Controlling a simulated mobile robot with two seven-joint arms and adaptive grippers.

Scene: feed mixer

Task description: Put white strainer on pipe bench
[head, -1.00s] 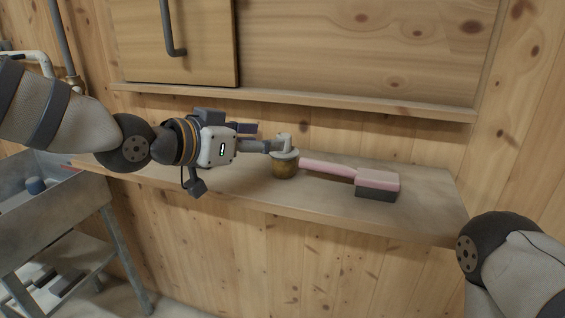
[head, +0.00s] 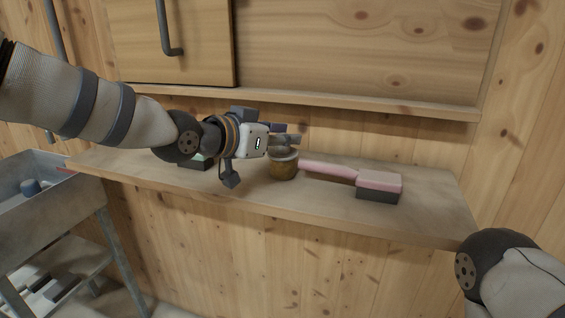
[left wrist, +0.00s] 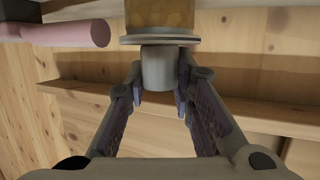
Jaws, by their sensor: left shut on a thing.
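A strainer-like piece (head: 283,171) with an amber, honeycomb-patterned bowl and a pale grey-white top stands upright on the wooden shelf (head: 420,215). I take it for the white strainer. My left gripper (head: 286,142) is at its top, coming from the left. In the left wrist view the fingers (left wrist: 161,92) are shut on the grey stub of the strainer (left wrist: 158,68), below its wide flange in that picture. The gripper hides part of the strainer's top in the head view. A grey metal bench (head: 85,222) stands at the left. My right gripper is out of view.
A pink-handled brush (head: 378,181) lies just right of the strainer; its handle end (left wrist: 75,33) shows near the gripper. A wooden ledge (head: 330,99) runs above. The shelf's front is clear.

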